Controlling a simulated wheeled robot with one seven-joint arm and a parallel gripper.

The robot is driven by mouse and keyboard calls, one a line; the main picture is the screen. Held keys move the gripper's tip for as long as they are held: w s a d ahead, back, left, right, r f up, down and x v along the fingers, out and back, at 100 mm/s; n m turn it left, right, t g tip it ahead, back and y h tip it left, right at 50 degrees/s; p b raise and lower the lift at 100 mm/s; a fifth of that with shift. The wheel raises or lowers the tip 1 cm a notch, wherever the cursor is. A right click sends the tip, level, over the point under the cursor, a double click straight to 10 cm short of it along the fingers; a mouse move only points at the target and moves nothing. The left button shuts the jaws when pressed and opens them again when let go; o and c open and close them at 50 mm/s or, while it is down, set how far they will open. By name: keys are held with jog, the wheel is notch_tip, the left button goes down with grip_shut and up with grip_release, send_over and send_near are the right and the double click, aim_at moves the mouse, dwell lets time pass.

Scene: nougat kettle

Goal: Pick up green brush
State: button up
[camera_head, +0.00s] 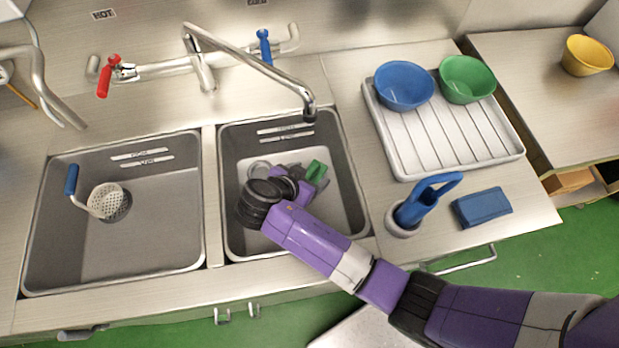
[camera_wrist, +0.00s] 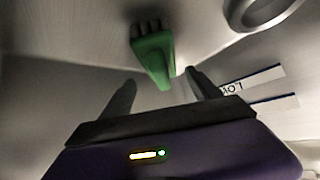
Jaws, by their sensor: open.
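The green brush (camera_head: 316,171) lies in the right sink basin (camera_head: 342,217). In the wrist view the green brush (camera_wrist: 153,55) shows its handle end toward my gripper and its dark bristle end away. My gripper (camera_wrist: 160,82) is open, with one finger on each side of the handle's near end in that view. I cannot tell whether the fingers touch it. In the head view my purple arm reaches into the right basin, and my wrist hides part of the basin floor and most of the gripper.
A metal ring-shaped part (camera_wrist: 262,10) lies near the brush. The left basin (camera_head: 150,245) holds a blue-handled strainer (camera_head: 104,200). The faucet (camera_head: 262,68) arches over the right basin. A drying rack (camera_head: 455,140) with blue and green bowls, a blue brush (camera_head: 425,200) and a blue sponge (camera_head: 482,207) stand right.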

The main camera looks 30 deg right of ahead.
aim_at(314, 171)
jog(key=shift+p+x, duration=0.35)
jog(key=shift+x, duration=1.7)
jog(key=shift+w, duration=0.15)
jog(key=shift+r, duration=0.1)
grip_shut()
